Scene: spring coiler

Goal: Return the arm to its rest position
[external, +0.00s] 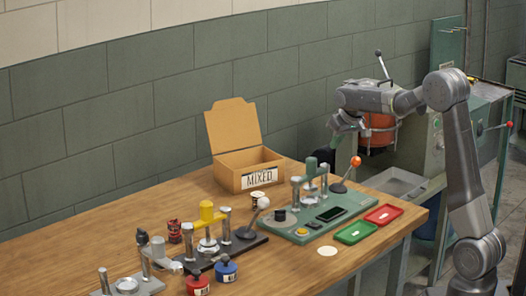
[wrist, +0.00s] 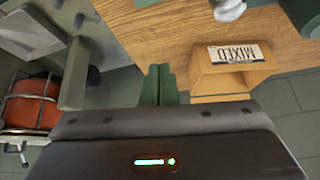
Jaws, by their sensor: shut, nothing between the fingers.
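My grey arm rises at the right of the external view and bends left at the top, over the far right end of the bench. My gripper (external: 335,148) hangs in the air at its end, above the bench's back right corner. In the wrist view the two green fingers (wrist: 160,72) lie side by side, shut, with nothing between them. The cardboard box labelled MIXED (external: 252,172) stands left of my gripper, apart from it. It also shows in the wrist view (wrist: 215,75), upside down.
The wooden bench (external: 110,225) holds a green press station with an orange-knobbed lever (external: 356,161), green (external: 356,232) and red (external: 384,214) trays, and a yellow-topped press (external: 207,212). A green machine (external: 480,110) and an orange bucket (external: 380,130) stand close to my arm.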

